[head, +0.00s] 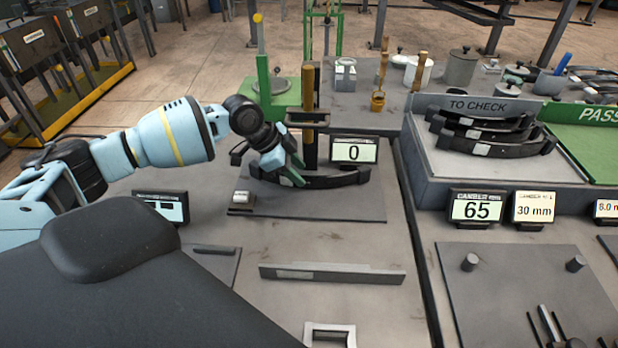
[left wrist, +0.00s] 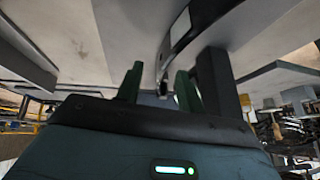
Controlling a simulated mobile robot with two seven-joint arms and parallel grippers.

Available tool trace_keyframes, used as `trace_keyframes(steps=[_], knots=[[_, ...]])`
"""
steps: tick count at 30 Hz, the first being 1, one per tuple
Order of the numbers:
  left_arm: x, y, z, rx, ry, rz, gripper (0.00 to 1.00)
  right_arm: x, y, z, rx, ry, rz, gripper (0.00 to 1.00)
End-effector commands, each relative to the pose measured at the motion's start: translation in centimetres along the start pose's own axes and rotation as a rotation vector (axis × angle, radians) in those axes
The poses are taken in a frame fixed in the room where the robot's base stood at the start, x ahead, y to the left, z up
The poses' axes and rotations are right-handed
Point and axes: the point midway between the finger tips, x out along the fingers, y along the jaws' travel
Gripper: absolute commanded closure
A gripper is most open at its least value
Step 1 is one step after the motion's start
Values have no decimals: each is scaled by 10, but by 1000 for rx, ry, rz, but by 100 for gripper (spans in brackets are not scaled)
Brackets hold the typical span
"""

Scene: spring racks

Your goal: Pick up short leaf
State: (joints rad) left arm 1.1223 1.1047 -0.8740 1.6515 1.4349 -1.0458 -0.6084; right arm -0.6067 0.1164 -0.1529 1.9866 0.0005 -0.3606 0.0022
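A dark, curved leaf (head: 335,181) with a pale label patch lies on the grey plate of the press, under its upright post. It also shows in the left wrist view (left wrist: 184,30), running down towards the gap between the fingers. Which leaf is the short one I cannot tell for sure. My left gripper (head: 291,174), with green fingers, is at the left part of this leaf, pointing down. In the left wrist view its fingers (left wrist: 158,88) are apart, with the leaf's end appearing between them. Contact is not clear. My right gripper is not in view.
Several stacked leaves (head: 483,132) sit on the "TO CHECK" rack (head: 500,166) at right. A display reading 0 (head: 354,151) stands behind the leaf. A flat grey bar (head: 345,274) lies in front. The press post (head: 310,110) rises close to my gripper.

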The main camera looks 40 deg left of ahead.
Motion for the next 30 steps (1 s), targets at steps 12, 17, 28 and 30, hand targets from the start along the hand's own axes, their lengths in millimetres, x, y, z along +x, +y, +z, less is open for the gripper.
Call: trace_keyframes(steps=[12, 17, 28, 30], knots=[[31, -5, -6, 1, 1, -1, 62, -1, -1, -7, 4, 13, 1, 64], [48, -5, -4, 0, 0, 0, 62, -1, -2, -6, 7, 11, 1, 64], [52, -5, -4, 0, 0, -1, 72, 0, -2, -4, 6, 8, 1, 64], [52, -5, -4, 0, 0, -1, 81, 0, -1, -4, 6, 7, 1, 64]])
